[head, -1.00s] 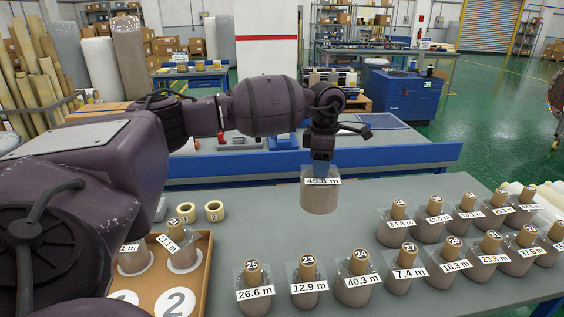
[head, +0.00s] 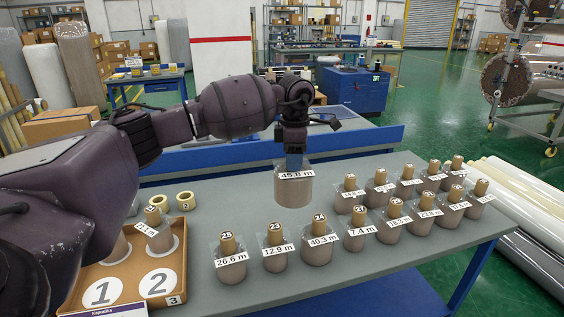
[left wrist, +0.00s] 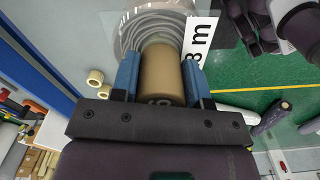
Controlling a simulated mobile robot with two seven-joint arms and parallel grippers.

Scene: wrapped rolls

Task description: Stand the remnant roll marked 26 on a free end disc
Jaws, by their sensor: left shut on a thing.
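My left gripper (head: 293,163) points down and is shut on the core of a wrapped brown roll (head: 293,190) labelled 45.8 m. It holds the roll upright beyond the row of rolls. In the left wrist view the fingers (left wrist: 160,78) clasp the brown core (left wrist: 160,70), whose mark is mostly hidden, so I cannot read it as 26. A cardboard tray (head: 186,262) at the lower left has two bare white end discs in front, disc 1 (head: 102,291) and disc 2 (head: 158,283). Rolls stand on the discs behind them. My right gripper is out of view.
Several labelled rolls stand in two rows to the right, including roll 25 (head: 230,262), roll 23 (head: 275,250) and roll 24 (head: 319,245). Two small tape rings (head: 185,200) lie behind the tray. My left arm reaches over the table's left side. Bare grey table (head: 235,205) lies between.

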